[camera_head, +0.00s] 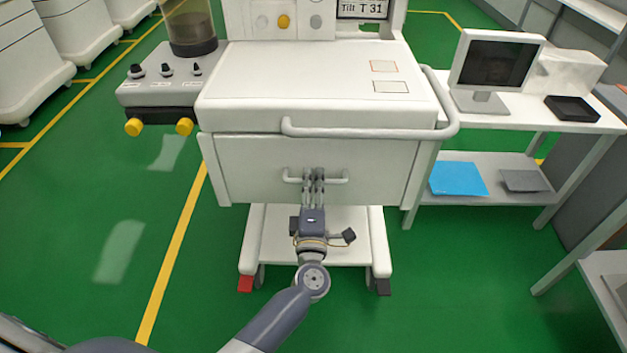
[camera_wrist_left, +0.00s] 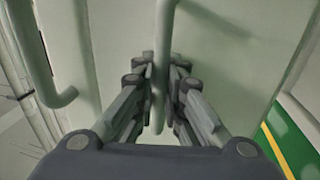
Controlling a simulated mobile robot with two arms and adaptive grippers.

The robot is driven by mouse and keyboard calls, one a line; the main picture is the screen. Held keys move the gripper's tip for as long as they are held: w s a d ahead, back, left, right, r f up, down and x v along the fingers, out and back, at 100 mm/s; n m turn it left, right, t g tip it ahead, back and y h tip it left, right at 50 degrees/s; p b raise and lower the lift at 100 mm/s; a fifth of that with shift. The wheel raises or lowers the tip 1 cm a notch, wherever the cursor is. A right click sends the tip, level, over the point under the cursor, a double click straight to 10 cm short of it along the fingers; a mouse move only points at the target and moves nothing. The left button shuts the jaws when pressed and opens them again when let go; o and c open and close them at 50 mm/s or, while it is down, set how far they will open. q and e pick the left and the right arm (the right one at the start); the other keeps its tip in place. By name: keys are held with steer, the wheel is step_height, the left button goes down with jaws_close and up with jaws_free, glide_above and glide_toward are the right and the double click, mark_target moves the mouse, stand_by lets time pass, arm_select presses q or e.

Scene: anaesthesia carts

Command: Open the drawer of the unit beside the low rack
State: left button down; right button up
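The unit is a white anaesthesia cart (camera_head: 315,85) in the middle of the head view. Its wide drawer (camera_head: 255,165) has a pale bar handle (camera_head: 337,180) across the front. The drawer front looks in line with the cart body, with no open gap visible. My left gripper (camera_head: 313,174) is at the middle of this handle. In the left wrist view, the fingers of my left gripper (camera_wrist_left: 160,85) lie close on both sides of the handle bar (camera_wrist_left: 160,50) and appear shut on it. My right gripper is not in view.
A low white rack (camera_head: 510,160) stands right of the cart, holding a monitor (camera_head: 493,62), a black tray (camera_head: 572,108) and a blue sheet (camera_head: 458,178). A rail (camera_head: 370,132) runs above the drawer. The cart's base (camera_head: 340,220) juts out below. Green floor at left is clear.

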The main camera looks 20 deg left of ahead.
arm_select(q)
steer(key=shift+s+d, duration=0.1)
steer(key=shift+s, duration=0.2)
steer(key=r+p+v, duration=0.2)
steer(key=v, duration=0.8)
steer(key=r+p+v, duration=0.1)
steer(key=r+v, duration=0.1)
steer(key=v, duration=0.9)
steer(key=shift+s+p, duration=0.4)
steer(key=shift+s, duration=0.15)
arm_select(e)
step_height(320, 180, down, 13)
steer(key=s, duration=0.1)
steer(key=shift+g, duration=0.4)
arm_select(q)
steer(key=shift+d+f, duration=0.1)
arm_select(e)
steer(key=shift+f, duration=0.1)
arm_select(q)
steer(key=c, duration=1.7)
jaws_free()
steer(key=shift+o, duration=0.2)
